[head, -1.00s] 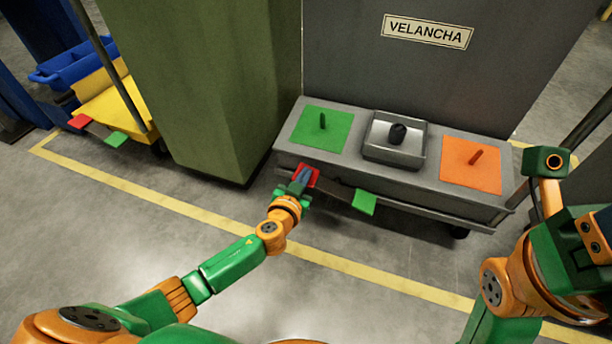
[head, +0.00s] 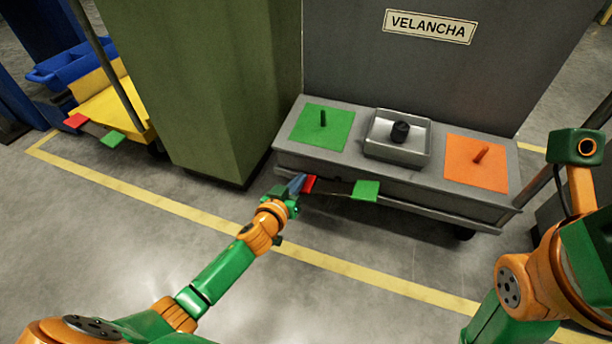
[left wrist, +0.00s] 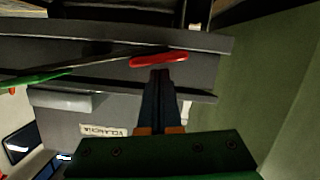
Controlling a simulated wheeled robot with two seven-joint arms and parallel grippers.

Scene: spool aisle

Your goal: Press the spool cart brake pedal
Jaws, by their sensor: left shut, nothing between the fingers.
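The grey spool cart (head: 440,205) carries a rocker pedal low on its front, with a red pad (head: 310,184) at the left end and a green pad (head: 366,190) at the right end. My left gripper (head: 298,183) is shut and empty, its fingertips at the red pad. In the left wrist view the dark fingertips (left wrist: 160,72) lie just below the red pad (left wrist: 160,59); I cannot tell if they touch. The green pad (left wrist: 38,78) shows at the left there. My right arm is at the right edge, its fingers out of sight.
On the cart deck are a green square with a peg (head: 323,128), a grey tray (head: 378,147) with a black knob, and an orange square (head: 476,164). A green pillar (head: 205,85) stands left. A yellow cart (head: 105,105) with a similar pedal is farther left. The floor ahead is clear.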

